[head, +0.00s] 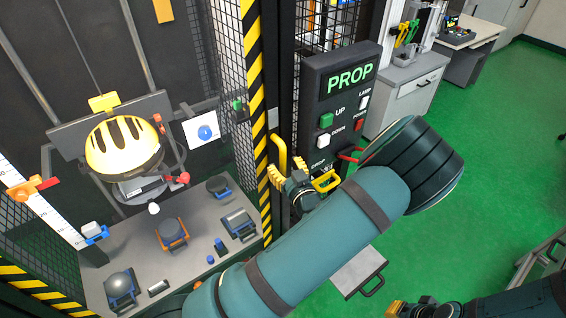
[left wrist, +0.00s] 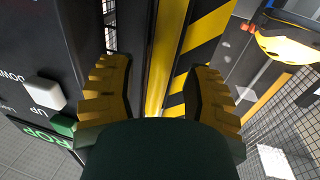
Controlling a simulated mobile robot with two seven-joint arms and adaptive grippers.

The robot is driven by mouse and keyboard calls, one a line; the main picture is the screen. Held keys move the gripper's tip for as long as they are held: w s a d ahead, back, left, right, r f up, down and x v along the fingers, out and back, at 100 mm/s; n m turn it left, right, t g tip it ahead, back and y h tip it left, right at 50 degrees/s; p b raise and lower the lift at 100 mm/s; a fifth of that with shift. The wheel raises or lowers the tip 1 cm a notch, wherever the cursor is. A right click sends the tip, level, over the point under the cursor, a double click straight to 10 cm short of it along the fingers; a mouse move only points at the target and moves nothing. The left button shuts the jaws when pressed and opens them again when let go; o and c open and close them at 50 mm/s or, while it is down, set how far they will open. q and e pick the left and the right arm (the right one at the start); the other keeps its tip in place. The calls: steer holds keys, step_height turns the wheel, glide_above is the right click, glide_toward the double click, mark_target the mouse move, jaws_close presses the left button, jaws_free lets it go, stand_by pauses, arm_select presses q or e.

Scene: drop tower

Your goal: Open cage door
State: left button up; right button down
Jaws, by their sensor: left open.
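The cage door edge (head: 252,70) is a post with black and yellow stripes beside wire mesh. A yellow bar handle (head: 280,150) stands upright next to it. My left gripper (head: 300,181) is open, just in front of and below the handle in the head view. In the left wrist view the yellow handle (left wrist: 157,88) runs between the two spread fingers, with a gap on each side. My right gripper (head: 395,308) is only partly in view at the bottom edge, and its jaws are unclear. I cannot tell how far the door stands open.
The PROP control panel (head: 340,105) with buttons stands right beside the handle, close to my left wrist.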

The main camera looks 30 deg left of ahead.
arm_select(q)
steer(key=shift+w+a, duration=0.4)
steer(key=shift+a, duration=0.2)
steer(key=shift+c, duration=0.4)
jaws_close()
steer(key=shift+d, duration=0.15)
